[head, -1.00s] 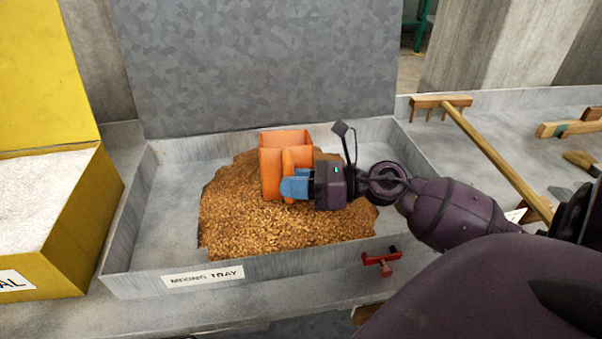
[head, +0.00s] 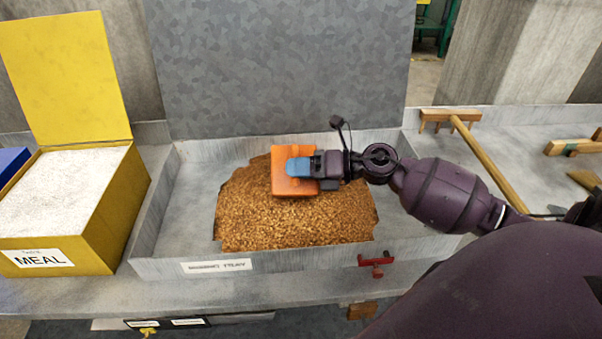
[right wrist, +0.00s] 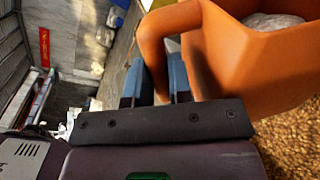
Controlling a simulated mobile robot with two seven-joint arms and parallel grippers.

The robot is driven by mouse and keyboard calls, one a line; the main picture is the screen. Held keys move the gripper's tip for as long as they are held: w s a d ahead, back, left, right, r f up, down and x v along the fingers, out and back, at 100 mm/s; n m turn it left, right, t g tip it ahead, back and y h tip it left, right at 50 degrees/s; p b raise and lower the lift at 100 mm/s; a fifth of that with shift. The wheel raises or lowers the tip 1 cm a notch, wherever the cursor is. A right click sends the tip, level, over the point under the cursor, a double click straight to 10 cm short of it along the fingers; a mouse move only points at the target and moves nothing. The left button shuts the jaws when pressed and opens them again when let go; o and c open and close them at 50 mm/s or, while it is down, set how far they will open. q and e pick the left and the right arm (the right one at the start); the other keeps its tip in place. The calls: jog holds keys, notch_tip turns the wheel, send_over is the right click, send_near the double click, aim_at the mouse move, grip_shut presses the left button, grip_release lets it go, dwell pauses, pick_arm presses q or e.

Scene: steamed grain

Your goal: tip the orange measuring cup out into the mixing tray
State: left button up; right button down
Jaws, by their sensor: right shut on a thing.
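The orange measuring cup (head: 281,184) is over the brown grain heap (head: 270,222) in the mixing tray (head: 160,237). My right gripper (head: 299,167) is shut on the cup's handle. In the head view the cup shows a flat orange face and its opening is hidden. In the right wrist view the handle (right wrist: 185,50) is between the blue fingers (right wrist: 155,82), with the cup body (right wrist: 240,65) at the right. A pale patch shows at the cup's opening there; I cannot tell whether it is contents. My left gripper is out of view.
A yellow bin (head: 110,210) labelled MEAL, full of white meal, stands left of the tray with its lid raised. A red item (head: 376,261) is at the tray's front right. A long wooden-handled tool (head: 490,160) lies to the right. A grey panel (head: 280,70) rises behind.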

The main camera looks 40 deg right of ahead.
jog(key=shift+w+d+r+m+g, duration=0.15)
jog(key=shift+w+d+r+m, duration=0.1)
jog(key=shift+w+m, duration=0.2)
jog(key=shift+w+d+r+m+g, duration=0.15)
jog(key=shift+w+d+r+m, duration=0.1)
jog(key=shift+w+m, duration=0.15)
jog(key=shift+w+d+r+m+g+y+p, duration=0.15)
jog(key=shift+w+d+r+m, duration=0.2)
jog(key=shift+w+d+m, duration=0.35)
jog(key=shift+w+d+r+m+g+y+p, duration=0.15)
jog(key=shift+w+d+r+m, duration=0.2)
jog(key=shift+w+m, duration=0.45)
jog(key=w+d+r+m+g+y, duration=0.1)
jog(key=w+d+r+m, duration=0.1)
jog(key=w+d+m, duration=0.2)
jog(key=shift+w+r+m+b, duration=0.15)
jog(key=shift+w+m+b, duration=0.35)
jog(key=shift+w, duration=0.3)
jog(key=shift+r, duration=0.1)
